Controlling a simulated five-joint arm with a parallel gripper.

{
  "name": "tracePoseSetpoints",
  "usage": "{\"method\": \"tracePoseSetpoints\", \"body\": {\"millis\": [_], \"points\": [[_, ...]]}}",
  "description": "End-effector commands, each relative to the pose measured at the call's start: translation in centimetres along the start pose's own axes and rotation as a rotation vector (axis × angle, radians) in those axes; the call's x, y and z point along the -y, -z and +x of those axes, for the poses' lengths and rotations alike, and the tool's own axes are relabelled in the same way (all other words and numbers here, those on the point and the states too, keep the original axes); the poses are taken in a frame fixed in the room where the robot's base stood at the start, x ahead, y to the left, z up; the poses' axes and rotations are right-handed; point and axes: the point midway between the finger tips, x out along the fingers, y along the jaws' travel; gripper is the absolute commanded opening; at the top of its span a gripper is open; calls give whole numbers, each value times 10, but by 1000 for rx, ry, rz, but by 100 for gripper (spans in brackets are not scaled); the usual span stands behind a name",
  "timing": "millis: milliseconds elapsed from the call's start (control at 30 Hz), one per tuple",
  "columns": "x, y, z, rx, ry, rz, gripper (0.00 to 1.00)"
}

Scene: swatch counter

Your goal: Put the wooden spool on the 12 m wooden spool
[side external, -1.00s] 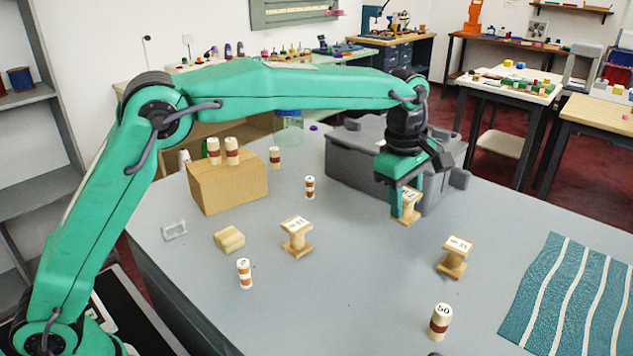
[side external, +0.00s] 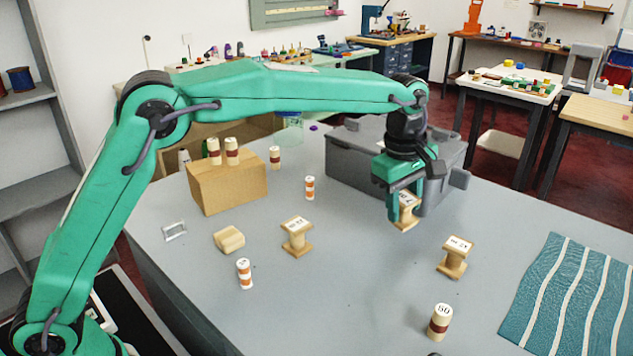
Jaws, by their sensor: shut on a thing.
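My gripper (side external: 404,198) is shut on a pale wooden spool (side external: 406,214), which it holds upright or nearly so in front of the grey bin. Its fingers hide part of the spool, and I cannot tell how far its base is above the table. A second wooden spool (side external: 297,236) stands on the table to the left, with a printed label on top. A third wooden spool (side external: 455,258) stands to the right and nearer the camera, also labelled on top. The labels are too small to read surely, so I cannot tell which is the 12 m one.
A grey bin (side external: 350,166) stands behind my gripper. A cardboard box (side external: 228,187) carries two banded cylinders. Other banded cylinders (side external: 439,322) (side external: 244,273) stand about. A small wooden block (side external: 229,239) lies left. A teal striped cloth (side external: 545,290) covers the right. The table between the spools is clear.

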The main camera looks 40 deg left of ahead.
Motion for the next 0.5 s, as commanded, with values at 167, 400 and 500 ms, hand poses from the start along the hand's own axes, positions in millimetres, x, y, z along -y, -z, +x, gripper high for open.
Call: {"method": "tracePoseSetpoints", "body": {"millis": [167, 400, 500], "points": [[13, -13, -11, 2, 17, 179, 15], [34, -31, -28, 10, 53, 476, 15], [43, -37, -34, 16, 70, 600, 15]]}}
